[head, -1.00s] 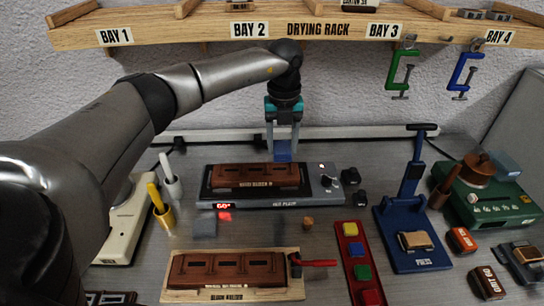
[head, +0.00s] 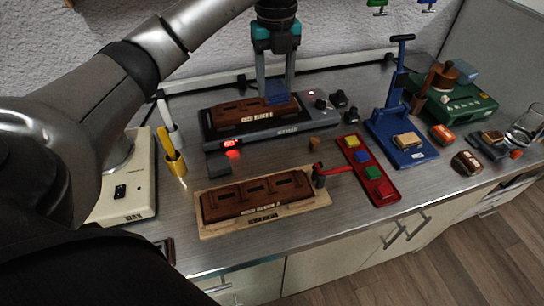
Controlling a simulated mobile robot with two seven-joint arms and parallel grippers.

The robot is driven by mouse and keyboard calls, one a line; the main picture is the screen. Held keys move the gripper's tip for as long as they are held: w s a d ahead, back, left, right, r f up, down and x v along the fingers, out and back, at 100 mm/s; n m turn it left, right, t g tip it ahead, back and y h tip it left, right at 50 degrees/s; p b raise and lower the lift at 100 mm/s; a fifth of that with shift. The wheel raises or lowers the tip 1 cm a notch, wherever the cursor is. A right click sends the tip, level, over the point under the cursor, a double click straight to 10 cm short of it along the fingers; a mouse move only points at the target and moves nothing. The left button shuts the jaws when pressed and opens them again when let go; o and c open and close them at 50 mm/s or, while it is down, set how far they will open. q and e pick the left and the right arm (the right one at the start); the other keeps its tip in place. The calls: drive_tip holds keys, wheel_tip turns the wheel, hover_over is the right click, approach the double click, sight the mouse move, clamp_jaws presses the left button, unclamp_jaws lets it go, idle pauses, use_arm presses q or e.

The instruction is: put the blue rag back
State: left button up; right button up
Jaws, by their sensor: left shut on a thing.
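My left gripper (head: 277,84) points down over the right end of the hot plate and is shut on a small, blocky blue piece that looks like the blue rag (head: 278,95). In the head view the rag overlaps the far right part of the brown mold (head: 235,115) on the hot plate (head: 290,125). I cannot tell whether it touches the mold or hangs above it. My right gripper is not in view.
A red tray (head: 390,192) holds coloured pieces. A blue press (head: 392,120), green machine (head: 470,100) and yellow cup (head: 173,163) stand around.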

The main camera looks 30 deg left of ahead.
use_arm(q)
hover_over(275, 156)
wheel_tip(275, 156, down, 7)
wheel_tip(275, 156, down, 7)
drive_tip(key=shift+f+b, duration=0.15)
drive_tip(key=shift+b, duration=0.6)
drive_tip(key=shift+f, duration=0.55)
wheel_tip(275, 156, down, 4)
drive_tip(key=shift+f+b, duration=0.1)
drive_tip(key=shift+b, duration=0.25)
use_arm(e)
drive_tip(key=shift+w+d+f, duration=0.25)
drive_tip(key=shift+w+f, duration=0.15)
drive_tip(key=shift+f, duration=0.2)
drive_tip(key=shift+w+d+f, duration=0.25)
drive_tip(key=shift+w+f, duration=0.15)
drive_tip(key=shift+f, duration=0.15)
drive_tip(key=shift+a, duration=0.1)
use_arm(q)
drive_tip(key=o, duration=1.2)
